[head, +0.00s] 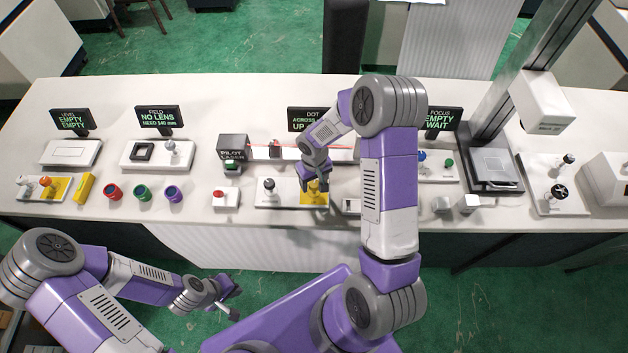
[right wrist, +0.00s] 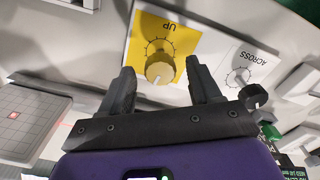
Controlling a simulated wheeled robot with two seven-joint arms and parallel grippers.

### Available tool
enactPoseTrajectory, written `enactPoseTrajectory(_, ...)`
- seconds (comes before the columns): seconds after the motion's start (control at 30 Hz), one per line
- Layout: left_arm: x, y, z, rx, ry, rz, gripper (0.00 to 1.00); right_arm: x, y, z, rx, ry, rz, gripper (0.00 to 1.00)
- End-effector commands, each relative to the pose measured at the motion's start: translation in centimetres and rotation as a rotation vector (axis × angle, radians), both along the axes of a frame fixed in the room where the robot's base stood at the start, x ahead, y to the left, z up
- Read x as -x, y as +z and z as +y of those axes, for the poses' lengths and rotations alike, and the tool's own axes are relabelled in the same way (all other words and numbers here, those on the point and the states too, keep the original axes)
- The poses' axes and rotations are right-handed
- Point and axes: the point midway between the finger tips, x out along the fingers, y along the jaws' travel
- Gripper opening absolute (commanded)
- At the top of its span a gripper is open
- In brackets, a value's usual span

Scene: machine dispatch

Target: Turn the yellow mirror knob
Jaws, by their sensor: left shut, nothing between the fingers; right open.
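The yellow mirror knob (right wrist: 160,68) stands on a yellow plate (right wrist: 190,42) marked UP in the right wrist view. In the head view the yellow plate (head: 305,199) is partly hidden by my right gripper. My right gripper (right wrist: 164,75) is open, with one finger on each side of the knob's front as seen from the wrist; I cannot tell whether they touch it. In the head view my right gripper (head: 314,186) is right above the plate. My left gripper (head: 231,300) is shut and empty, low in front of the bench.
The bench front edge is clear below.

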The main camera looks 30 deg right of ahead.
Motion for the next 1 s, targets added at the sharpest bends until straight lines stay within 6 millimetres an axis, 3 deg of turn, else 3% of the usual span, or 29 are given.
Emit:
enactPoseTrajectory(0.43,0.0,0.5,0.0,0.0,0.0,0.0,0.0,-0.1,6.7,0.0,0.0,0.0,-0.003,0.63)
enactPoseTrajectory(1.0,0.0,0.5,0.0,0.0,0.0,0.0,0.0,0.0,7.3,0.0,0.0,0.0,0.0,0.63)
